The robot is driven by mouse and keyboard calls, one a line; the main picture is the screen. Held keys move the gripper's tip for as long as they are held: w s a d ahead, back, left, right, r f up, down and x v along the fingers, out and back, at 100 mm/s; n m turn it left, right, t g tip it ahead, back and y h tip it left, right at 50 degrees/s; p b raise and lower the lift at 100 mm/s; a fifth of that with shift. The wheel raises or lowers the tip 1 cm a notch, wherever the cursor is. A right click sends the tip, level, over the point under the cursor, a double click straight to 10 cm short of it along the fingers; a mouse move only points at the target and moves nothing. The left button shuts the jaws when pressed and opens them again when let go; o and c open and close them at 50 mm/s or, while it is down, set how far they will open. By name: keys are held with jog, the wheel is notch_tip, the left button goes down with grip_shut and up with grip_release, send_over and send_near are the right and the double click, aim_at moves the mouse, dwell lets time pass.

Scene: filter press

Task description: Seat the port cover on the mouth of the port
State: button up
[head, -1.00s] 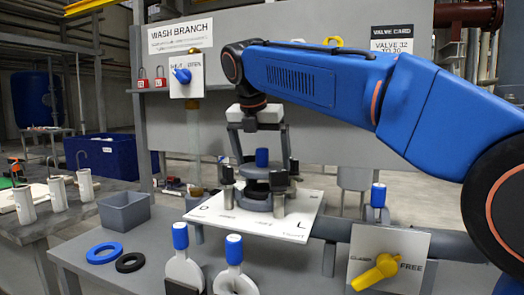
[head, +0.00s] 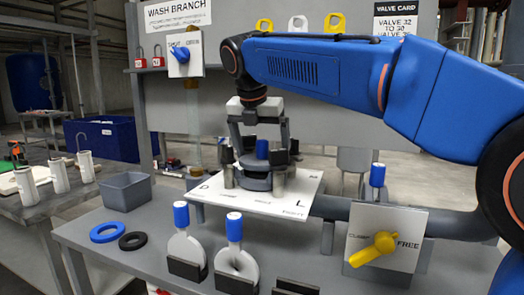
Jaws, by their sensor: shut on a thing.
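The port cover (head: 257,164) is a dark round disc with a blue-capped knob (head: 262,149) that shows between my fingers. My gripper (head: 260,150) points straight down, with one finger on each side of the cover, shut on it. The cover is level and over the port, among several short metal posts with dark tops. The port stands on a white lettered plate (head: 286,203). Its mouth is hidden behind the cover, posts and fingers. I cannot tell whether the cover touches the mouth or hangs just above it.
A yellow lever (head: 372,250) sits on a CLAMP/FREE panel at right. Blue-capped paddles (head: 185,245), a blue ring (head: 108,232), a black ring (head: 132,241) and a grey bin (head: 126,191) are on the bench. A grey back panel with a WASH BRANCH sign stands behind.

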jog(key=shift+f, duration=0.5)
jog(key=o, duration=1)
jog(key=shift+v, duration=8.65)
